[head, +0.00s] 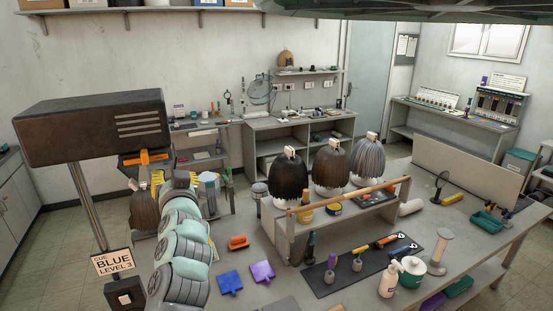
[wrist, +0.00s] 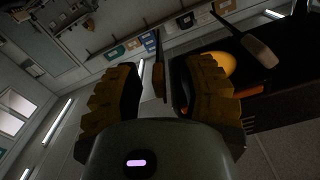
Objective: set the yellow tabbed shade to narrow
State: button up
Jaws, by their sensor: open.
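A dark box (head: 95,127) on a grey post stands at the left in the head view. An orange tab-like piece (head: 145,158) sticks out under its right end. My gripper (head: 152,181) is just below that piece, partly hidden by my arm. In the wrist view my gripper (wrist: 163,98) is open. A thin brownish upright strip (wrist: 158,76) shows between its fingers, with gaps on both sides. A glowing yellow rounded shape (wrist: 220,66), with orange beside it, sits behind the right finger. I cannot tell which part is the yellow shade, or its width setting.
A sign (head: 113,263) reading "CUE BLUE LEVEL 3" stands below the box. The workbench (head: 225,257) at the right holds several wigs, a wooden rail (head: 350,194), a dark tool mat (head: 335,281) and bottles. A brown wig (head: 144,210) is close to my gripper.

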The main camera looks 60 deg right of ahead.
jog(key=shift+o, duration=0.3)
grip_shut()
jog(key=shift+w+a+m+b, duration=0.15)
jog(key=shift+a+m+b, duration=0.15)
jog(key=shift+m+b, duration=0.55)
jog(key=shift+w+a+r+m, duration=0.15)
jog(key=shift+a+r+m, duration=0.1)
jog(key=shift+m, duration=0.6)
jog(key=shift+f, duration=0.1)
jog(key=shift+c, duration=0.3)
grip_release()
